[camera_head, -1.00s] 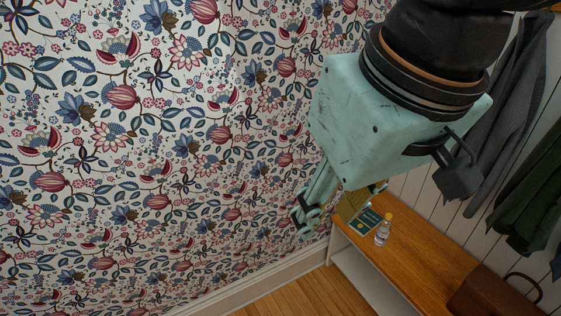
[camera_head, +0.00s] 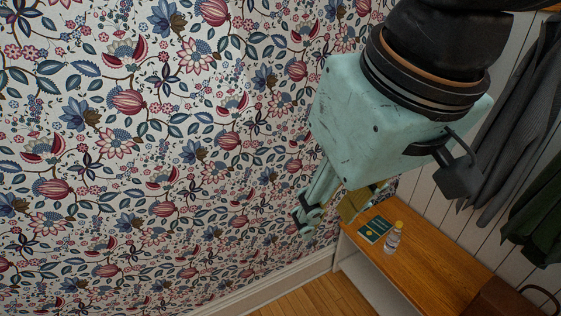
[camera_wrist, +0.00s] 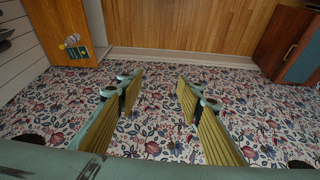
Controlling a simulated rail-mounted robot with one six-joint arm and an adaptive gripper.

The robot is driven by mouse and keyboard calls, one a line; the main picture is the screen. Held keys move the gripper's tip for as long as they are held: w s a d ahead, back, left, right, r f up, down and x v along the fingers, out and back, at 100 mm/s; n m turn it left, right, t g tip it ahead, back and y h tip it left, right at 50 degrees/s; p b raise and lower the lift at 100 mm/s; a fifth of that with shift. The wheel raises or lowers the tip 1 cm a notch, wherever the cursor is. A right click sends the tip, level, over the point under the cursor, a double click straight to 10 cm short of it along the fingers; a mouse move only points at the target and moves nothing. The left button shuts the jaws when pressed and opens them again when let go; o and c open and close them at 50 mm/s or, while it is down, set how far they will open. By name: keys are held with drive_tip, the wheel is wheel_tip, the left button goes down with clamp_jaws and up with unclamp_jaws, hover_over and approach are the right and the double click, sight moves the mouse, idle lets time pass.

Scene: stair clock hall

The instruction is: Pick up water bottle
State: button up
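A small clear water bottle with a yellow cap (camera_head: 393,238) stands upright on a wooden bench (camera_head: 440,262) in the head view. It also shows in the wrist view (camera_wrist: 71,41) at the upper left. My gripper (camera_head: 345,212) is in front of the patterned wall, apart from the bottle and to its left in the head view. In the wrist view my gripper (camera_wrist: 158,92) has its two ridged yellow pads wide apart, with nothing between them.
A dark green book (camera_head: 375,229) lies flat on the bench beside the bottle. A brown bag (camera_head: 500,300) sits at the bench's near right end. Grey and green coats (camera_head: 515,120) hang above the bench. Patterned wallpaper (camera_head: 150,150) fills the left.

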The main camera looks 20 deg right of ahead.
drive_tip(key=w+d+f+m+g+p, duration=0.15)
drive_tip(key=w+d+m, duration=0.25)
drive_tip(key=w+d, duration=0.65)
drive_tip(key=w+d+f+m, duration=0.2)
drive_tip(key=w+d+m, duration=0.35)
drive_tip(key=w, duration=0.85)
drive_tip(key=w+d+f+m+p, duration=0.1)
drive_tip(key=w+d+f, duration=0.25)
drive_tip(key=d, duration=0.25)
drive_tip(key=w+d+f+m+g, duration=0.1)
drive_tip(key=w+d+f, duration=0.1)
drive_tip(key=d+f, duration=0.4)
drive_tip(key=w+d+f+m+p, duration=0.1)
drive_tip(key=w+d+f, duration=0.2)
drive_tip(key=d, duration=0.4)
drive_tip(key=m+g+p, duration=0.1)
drive_tip(key=m+g, duration=0.1)
drive_tip(key=m, duration=0.6)
hover_over(400, 222)
wheel_tip(400, 222, down, 30)
drive_tip(key=r, duration=0.1)
drive_tip(key=shift+a+f+n+t, duration=0.1)
drive_tip(key=shift+f+n+t, duration=0.15)
drive_tip(key=shift+f, duration=0.1)
drive_tip(key=shift+f+b, duration=0.4)
drive_tip(key=shift+f, duration=3.8)
